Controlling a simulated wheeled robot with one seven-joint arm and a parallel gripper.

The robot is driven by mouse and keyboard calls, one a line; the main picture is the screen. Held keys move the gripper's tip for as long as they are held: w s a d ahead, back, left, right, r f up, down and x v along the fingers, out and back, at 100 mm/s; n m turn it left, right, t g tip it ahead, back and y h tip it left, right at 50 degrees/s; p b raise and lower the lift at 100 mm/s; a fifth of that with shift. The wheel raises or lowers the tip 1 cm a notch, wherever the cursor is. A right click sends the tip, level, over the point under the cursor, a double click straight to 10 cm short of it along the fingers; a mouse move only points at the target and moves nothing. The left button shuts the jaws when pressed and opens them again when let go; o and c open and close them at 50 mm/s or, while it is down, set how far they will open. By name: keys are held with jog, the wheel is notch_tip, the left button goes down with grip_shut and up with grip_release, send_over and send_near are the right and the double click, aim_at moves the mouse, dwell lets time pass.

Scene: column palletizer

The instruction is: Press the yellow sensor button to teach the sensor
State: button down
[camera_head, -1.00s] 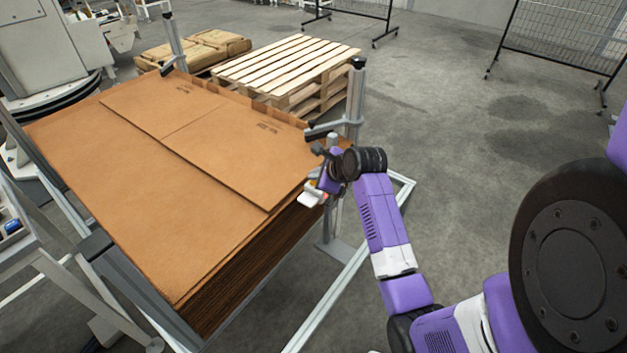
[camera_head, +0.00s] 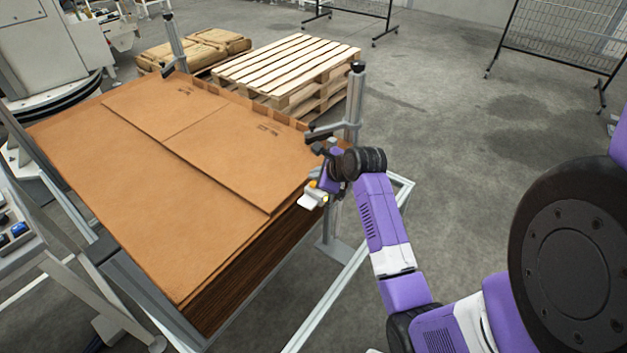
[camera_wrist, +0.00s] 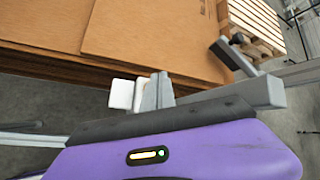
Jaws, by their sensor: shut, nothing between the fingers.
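The post's side bracket (camera_head: 322,132) reaches over the stack edge close to my gripper; its dark-tipped end (camera_wrist: 228,52) shows in the wrist view. A metal frame (camera_head: 330,290) surrounds the stack. Wooden pallets (camera_head: 285,65) stand behind. The floor at right is open.

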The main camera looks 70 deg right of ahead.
dwell(0.3)
notch_tip(320, 180, up, 5)
jog(key=p, duration=0.5)
jog(key=shift+p, duration=0.4)
dwell(0.5)
jog(key=w+a+f+n+t+b, duration=0.1)
jog(key=a+f+n, duration=0.2)
jog(key=a, duration=0.4)
jog(key=w+a+f+n+b, duration=0.1)
jog(key=a+f+n, duration=0.2)
jog(key=a, duration=0.4)
jog(key=s+a+f+n+t+b, duration=0.1)
jog(key=s+a+n, duration=0.25)
jog(key=a, duration=0.35)
jog(key=s+a+f+n+t, duration=0.1)
jog(key=s+a+n, duration=0.25)
jog(key=a, duration=0.45)
jog(key=s+a+r+n+t+y+b, duration=0.1)
jog(key=s+a+r+n+t+y, duration=0.1)
jog(key=s+a+r+n, duration=0.4)
jog(key=s+a+r+n+t+y+b, duration=0.2)
jog(key=s+a+r+n, duration=0.5)
jog(key=s+n, duration=0.3)
jog(key=n, duration=0.4)
jog(key=shift+s+r+y, duration=0.25)
jog(key=shift+s+y, duration=0.15)
